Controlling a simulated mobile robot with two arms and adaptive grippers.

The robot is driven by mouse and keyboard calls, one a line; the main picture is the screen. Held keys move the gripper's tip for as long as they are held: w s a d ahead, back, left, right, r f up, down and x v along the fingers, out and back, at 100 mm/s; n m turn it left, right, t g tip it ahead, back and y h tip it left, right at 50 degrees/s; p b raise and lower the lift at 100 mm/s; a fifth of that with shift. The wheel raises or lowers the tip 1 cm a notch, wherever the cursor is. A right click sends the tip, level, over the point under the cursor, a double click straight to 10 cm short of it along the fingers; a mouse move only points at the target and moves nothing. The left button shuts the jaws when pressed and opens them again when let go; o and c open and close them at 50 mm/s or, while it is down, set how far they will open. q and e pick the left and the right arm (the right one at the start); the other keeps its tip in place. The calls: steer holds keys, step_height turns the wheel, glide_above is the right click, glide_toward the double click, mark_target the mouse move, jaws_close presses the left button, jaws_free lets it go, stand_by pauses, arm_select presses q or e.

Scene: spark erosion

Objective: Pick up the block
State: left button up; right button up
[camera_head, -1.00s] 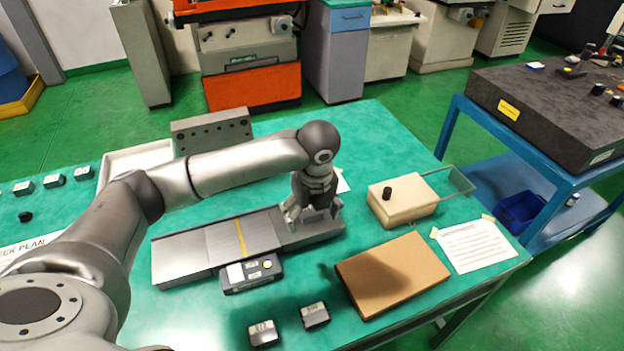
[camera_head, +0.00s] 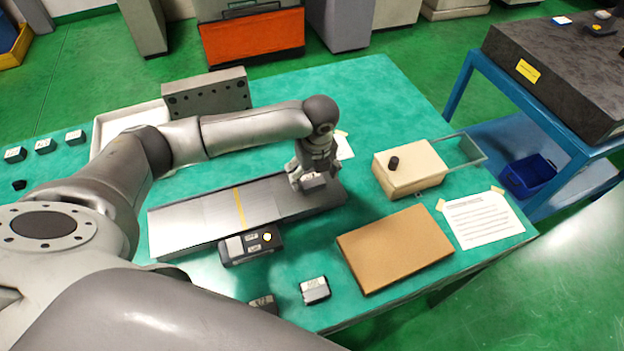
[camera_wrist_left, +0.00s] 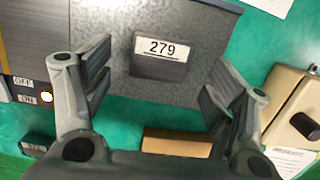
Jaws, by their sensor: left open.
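A dark block labelled 279 (camera_wrist_left: 160,58) sits on the grey metal plate (camera_wrist_left: 110,25) in the left wrist view. My left gripper (camera_wrist_left: 160,88) is open, with one finger on each side of the block and visible gaps to it. In the head view my left gripper (camera_head: 312,178) points down over the right end of the long metal plate (camera_head: 200,222). The fingers there are small and largely cover the block. My right gripper does not show.
A control box (camera_head: 250,246) with a white button stands against the plate's front. Other labelled blocks (camera_head: 314,290) lie nearer. A brown board (camera_head: 395,248), a cream box (camera_head: 410,168) with a black knob and a taped paper (camera_head: 482,220) are to the right.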

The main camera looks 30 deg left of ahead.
mark_target(312, 180)
arm_select(q)
step_height(312, 180, down, 2)
steer(key=shift+a+f, duration=0.1)
steer(key=shift+f, duration=0.35)
steer(key=shift+w+f, duration=0.1)
steer(key=c, duration=1.5)
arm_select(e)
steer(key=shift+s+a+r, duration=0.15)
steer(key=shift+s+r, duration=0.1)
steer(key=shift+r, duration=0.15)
